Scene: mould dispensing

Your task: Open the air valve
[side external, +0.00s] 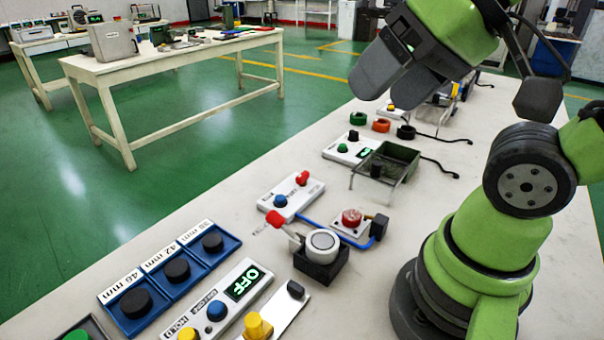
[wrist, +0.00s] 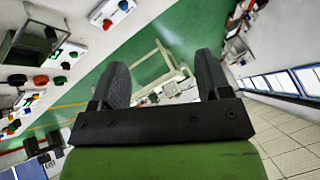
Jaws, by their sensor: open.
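A white panel (side external: 272,200) in the middle of the bench carries a red handle or knob (side external: 303,178) and a blue knob (side external: 280,201). A blue hose (side external: 335,233) runs from this panel toward a small dark block. A similar red knob (wrist: 107,24) and blue knob (wrist: 123,5) show at the top of the wrist view. My gripper (side external: 385,92) is open and empty, high above the bench and apart from the panel. Both fingers (wrist: 162,66) show in the wrist view with nothing between them.
A wire-legged tray (side external: 394,152) stands behind.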

